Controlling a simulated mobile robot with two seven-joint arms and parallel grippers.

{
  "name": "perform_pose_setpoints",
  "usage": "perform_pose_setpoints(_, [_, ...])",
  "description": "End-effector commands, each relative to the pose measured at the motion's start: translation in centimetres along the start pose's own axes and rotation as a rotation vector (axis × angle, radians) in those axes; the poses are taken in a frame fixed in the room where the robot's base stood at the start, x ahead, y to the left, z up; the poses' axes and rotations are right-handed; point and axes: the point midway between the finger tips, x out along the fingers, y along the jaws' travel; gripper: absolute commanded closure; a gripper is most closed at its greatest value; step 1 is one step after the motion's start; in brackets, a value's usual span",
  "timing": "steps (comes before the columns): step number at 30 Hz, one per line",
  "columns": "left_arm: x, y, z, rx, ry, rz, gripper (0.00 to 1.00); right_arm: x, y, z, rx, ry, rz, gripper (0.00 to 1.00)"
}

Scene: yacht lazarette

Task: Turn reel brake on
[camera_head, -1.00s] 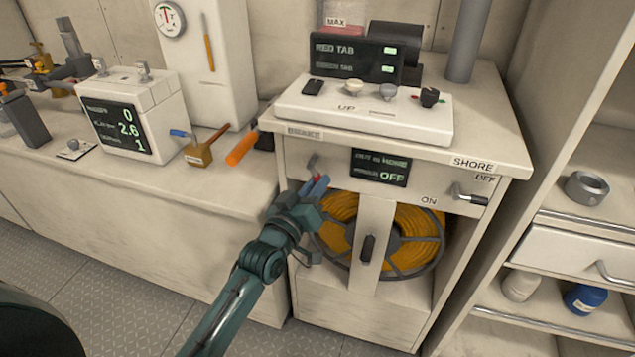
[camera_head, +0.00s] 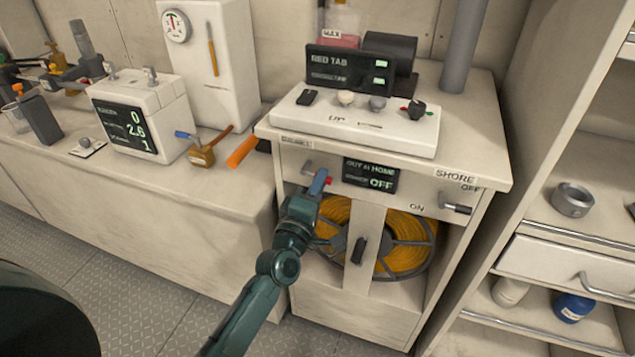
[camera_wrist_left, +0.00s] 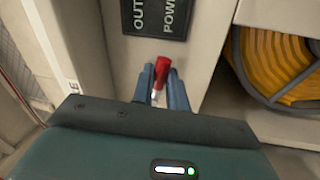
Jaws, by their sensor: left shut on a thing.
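The reel brake lever, with a red tip (camera_head: 328,181), is on the front panel of the reel cabinet (camera_head: 300,290), below a small label at the panel's left. My left gripper (camera_head: 319,184) is shut on the lever. In the left wrist view the red handle (camera_wrist_left: 161,72) stands between the two fingers (camera_wrist_left: 161,88). The fingers hide part of the lever in the head view. My right gripper is not in view.
A shore lever (camera_head: 455,207) sits at the panel's right. The yellow hose reel (camera_head: 405,243) is below, behind a post with a dark handle (camera_head: 359,250). A control box (camera_head: 350,125) stands on top. An orange-handled tool (camera_head: 242,152) lies on the left bench.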

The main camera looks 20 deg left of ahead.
Motion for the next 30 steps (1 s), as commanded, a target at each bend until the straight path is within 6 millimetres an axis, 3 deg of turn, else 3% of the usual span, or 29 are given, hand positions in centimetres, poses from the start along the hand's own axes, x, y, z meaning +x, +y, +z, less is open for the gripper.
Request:
perform_pose_setpoints(10, [0.16,0.7,-0.04,-0.148,0.03,0.001,1.0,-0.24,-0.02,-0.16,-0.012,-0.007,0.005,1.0])
perform_pose_setpoints(27, [0.19,0.81,-0.08,-0.176,0.037,0.003,1.0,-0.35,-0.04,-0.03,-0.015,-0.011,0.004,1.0])
perform_pose_setpoints(28, [0.2,0.82,-0.09,-0.176,0.037,0.003,0.83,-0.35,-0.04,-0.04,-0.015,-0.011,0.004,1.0])
perform_pose_setpoints(30, [0.19,0.81,-0.08,-0.175,0.036,0.003,0.78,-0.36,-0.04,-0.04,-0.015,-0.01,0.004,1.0])
